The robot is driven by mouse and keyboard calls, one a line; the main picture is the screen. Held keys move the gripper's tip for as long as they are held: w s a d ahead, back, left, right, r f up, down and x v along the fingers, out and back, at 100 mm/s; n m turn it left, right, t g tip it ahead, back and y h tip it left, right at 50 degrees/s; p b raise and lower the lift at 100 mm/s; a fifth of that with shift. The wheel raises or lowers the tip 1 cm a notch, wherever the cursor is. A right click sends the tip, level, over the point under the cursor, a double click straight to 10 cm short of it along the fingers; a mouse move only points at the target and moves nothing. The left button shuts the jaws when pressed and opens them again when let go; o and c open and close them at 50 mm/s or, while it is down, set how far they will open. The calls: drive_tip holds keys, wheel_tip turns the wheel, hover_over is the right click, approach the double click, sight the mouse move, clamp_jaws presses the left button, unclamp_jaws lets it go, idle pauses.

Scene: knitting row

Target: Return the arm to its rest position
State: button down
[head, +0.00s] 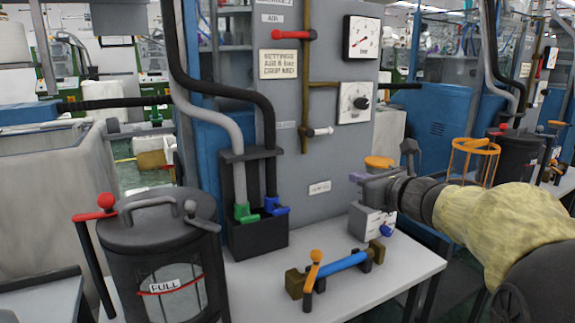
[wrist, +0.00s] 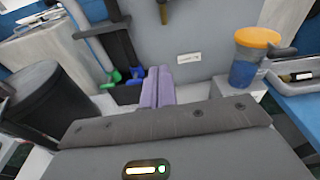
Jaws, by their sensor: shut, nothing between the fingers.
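My gripper (head: 358,178) is at the right of the head view, in front of the grey panel and above the small table. Its purple fingers are together, with nothing between them; they also show in the wrist view (wrist: 158,86). My arm reaches in from the right edge in a yellow sleeve. The gripper partly hides a jar with an orange lid (head: 378,162) standing on a small grey box (head: 372,220). In the wrist view the jar (wrist: 246,60) is blue and stands right of the fingers, apart from them.
A black holder (head: 256,235) keeps hoses with green and blue ends. A blue pipe with an orange-handled valve (head: 345,262) lies on the white table (head: 405,262). An orange wire basket (head: 473,160) is near my arm.

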drive_tip(key=s+d+f+m+g+h+p, duration=0.15)
drive_tip(key=s+f+m+h, duration=0.25)
drive_tip(key=f+m, duration=0.7)
drive_tip(key=s+d+f+m+g+h+p, duration=0.15)
drive_tip(key=s+f+m+g+h, duration=0.35)
drive_tip(key=m, duration=1.1)
drive_tip(key=s+a+f+m+g+y+p, duration=0.1)
drive_tip(key=s+a+f+m+g, duration=0.15)
drive_tip(key=s+f+m, duration=0.45)
drive_tip(key=s+a+f+m+g+y+p, duration=0.1)
drive_tip(key=s+f+m+g, duration=0.25)
drive_tip(key=s+m, duration=0.45)
wheel_tip(320, 180, up, 37)
drive_tip(key=p, duration=3.7)
drive_tip(key=shift+f+t, duration=0.1)
drive_tip(key=shift+t, duration=0.15)
drive_tip(key=shift+d, duration=0.1)
